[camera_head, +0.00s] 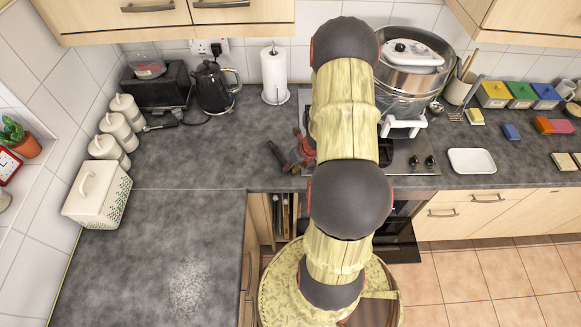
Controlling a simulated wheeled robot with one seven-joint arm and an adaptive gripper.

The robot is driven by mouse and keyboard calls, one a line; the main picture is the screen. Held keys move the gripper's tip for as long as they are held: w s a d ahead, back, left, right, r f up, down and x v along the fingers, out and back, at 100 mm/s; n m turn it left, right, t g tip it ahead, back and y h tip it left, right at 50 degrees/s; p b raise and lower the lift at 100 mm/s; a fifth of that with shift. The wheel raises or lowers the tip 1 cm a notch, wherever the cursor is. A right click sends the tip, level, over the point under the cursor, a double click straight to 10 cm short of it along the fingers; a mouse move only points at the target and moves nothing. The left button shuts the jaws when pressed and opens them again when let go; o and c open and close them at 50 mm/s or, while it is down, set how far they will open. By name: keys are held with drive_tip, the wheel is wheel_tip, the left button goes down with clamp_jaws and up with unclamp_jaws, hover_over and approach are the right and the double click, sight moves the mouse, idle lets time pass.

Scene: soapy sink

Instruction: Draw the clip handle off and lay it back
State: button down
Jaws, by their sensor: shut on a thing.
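My arm crosses the middle of the picture and hides much of the hob (425,168). Whether the handle is joined to any pan cannot be seen.
A large steel pot (405,82) stands at the back right of the arm. A kettle (212,87) and a paper roll (274,74) stand at the back left. A white tray (472,161) lies to the right. The grey worktop (205,150) at left is largely clear.

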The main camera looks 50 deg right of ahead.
idle(0.4)
drive_tip(key=c, duration=1.6)
unclamp_jaws()
drive_tip(key=shift+r, duration=0.1)
drive_tip(key=shift+r+p, duration=3.6)
drive_tip(key=shift+r, duration=0.35)
